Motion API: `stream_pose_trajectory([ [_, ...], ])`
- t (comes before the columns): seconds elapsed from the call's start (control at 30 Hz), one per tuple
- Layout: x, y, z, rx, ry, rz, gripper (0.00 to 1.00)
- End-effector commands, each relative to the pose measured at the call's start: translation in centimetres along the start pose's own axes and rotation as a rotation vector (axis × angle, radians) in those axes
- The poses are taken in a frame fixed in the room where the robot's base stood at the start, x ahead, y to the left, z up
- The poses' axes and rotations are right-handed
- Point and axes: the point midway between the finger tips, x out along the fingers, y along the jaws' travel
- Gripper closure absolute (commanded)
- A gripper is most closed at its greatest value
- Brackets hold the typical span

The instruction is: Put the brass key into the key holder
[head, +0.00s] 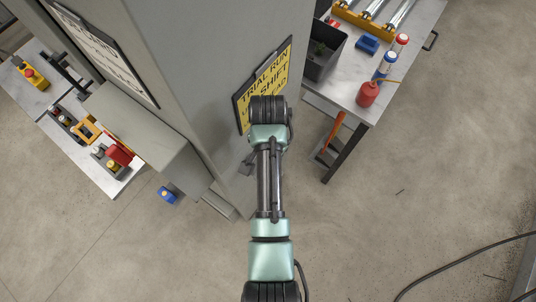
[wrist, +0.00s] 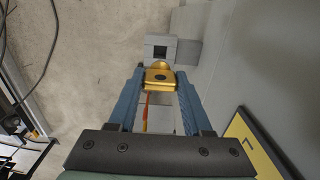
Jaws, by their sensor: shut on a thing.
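My gripper (wrist: 160,77) is shut on the brass key (wrist: 159,79), whose broad golden head sits between the two blue fingertips in the wrist view. The lower part of the key is hidden. Just beyond the key is a grey block with a dark square opening (wrist: 148,40), which looks like the key holder. The key's head appears just short of the opening; I cannot tell the gap between them. In the head view my arm hides the gripper and key, and a small grey part (head: 246,164) shows beside the grey cabinet.
The tall grey cabinet (head: 205,85) stands close beside my arm, with a yellow clipboard sign (head: 270,75) on its side. A table (head: 350,82) with bottles and a dark bin is at upper right. A bench (head: 125,178) stands left. Open floor lies at lower right.

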Motion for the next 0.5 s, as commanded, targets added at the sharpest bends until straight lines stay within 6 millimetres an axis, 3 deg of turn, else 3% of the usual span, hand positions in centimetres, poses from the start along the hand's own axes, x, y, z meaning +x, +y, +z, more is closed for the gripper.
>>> stream_pose_trajectory([
  [0.5,4.7,0.0,0.0,0.000,-0.001,0.001,1.00],
])
